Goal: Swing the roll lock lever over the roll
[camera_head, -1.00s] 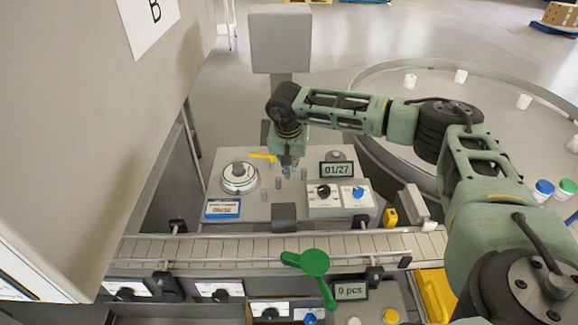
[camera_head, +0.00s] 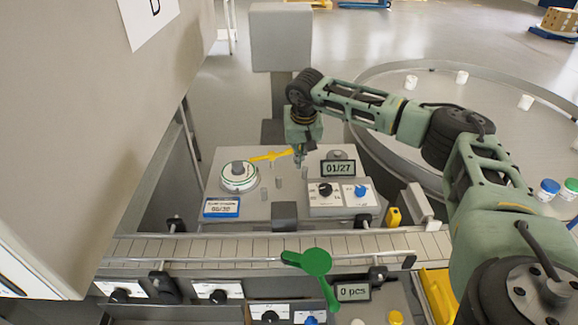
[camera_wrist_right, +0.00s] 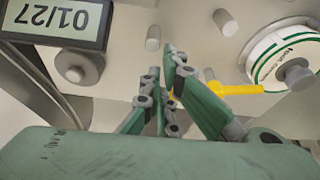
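The roll lock lever (camera_head: 270,156) is a yellow bar behind and right of the roll (camera_head: 239,178), a white disc with a green ring on the grey machine top. The lever points right, not across the roll's face. My right gripper (camera_head: 299,160) points down at the lever's right end. In the right wrist view the lever (camera_wrist_right: 237,89) passes behind one finger of my right gripper (camera_wrist_right: 161,65), and a bit of yellow shows between the fingers. The roll (camera_wrist_right: 284,50) is at upper right there. The fingertips look close together; any grasp is hidden. My left gripper is not in view.
Short grey posts (camera_head: 278,182) stand on the machine top right of the roll. A display reading 01/27 (camera_head: 338,168) and a knob panel (camera_head: 340,199) are farther right.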

